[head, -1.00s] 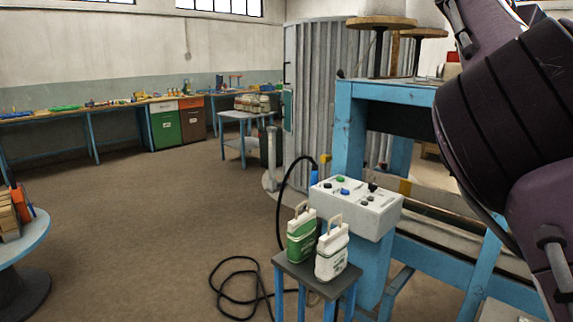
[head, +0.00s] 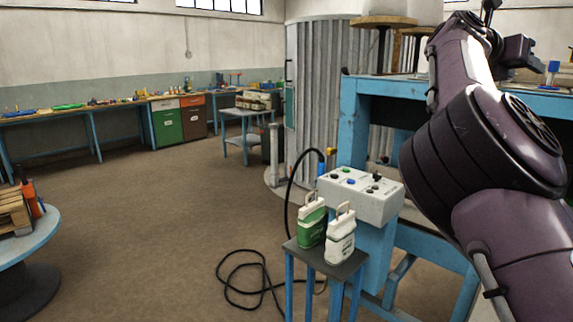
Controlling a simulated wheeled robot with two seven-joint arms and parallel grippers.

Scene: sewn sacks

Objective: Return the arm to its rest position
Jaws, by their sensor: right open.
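My right arm fills the right side of the head view, dark purple, bent upward with its elbow in front of the blue bench. My right gripper (head: 513,42) is small and dark at the arm's upper end, open, near the bench top; nothing shows held in it. Part of it is hidden by the arm, so its fingers are hard to make out. My left gripper is not in view.
The blue bench (head: 355,110) stands behind the arm. A control box (head: 375,205) with buttons is on its near side. A small stool (head: 318,262) carries a green container (head: 311,222) and a white one (head: 340,240). Floor at left is open; a black cable lies there.

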